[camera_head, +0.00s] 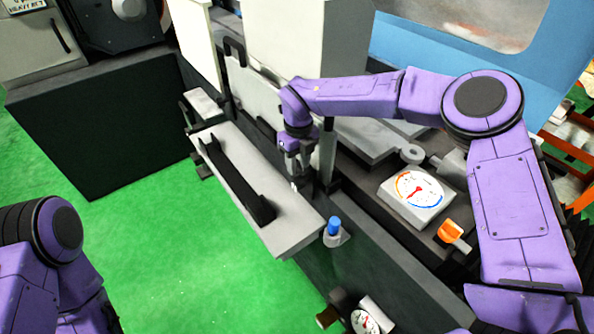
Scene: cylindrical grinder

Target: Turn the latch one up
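My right gripper (298,174) points down beside the grey panel of the grinder, near a dark upright part (327,155). Its grey fingers are small here, and I cannot tell whether they are apart or closed on something. No part is clearly recognisable as latch one; whatever is directly under the fingertips is hidden. An orange handle (450,231) stands on the machine to the right, apart from the gripper. A blue-topped knob (334,226) stands below and right of the gripper. My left arm shows only at the lower left, with its gripper out of view.
A grey panel (285,236) with a long black bar handle (238,180) juts toward the green floor (190,270). A white dial gauge (416,190) is on the machine to the right, and another gauge (366,320) is at the bottom. A tall grey cover (300,38) rises behind the gripper.

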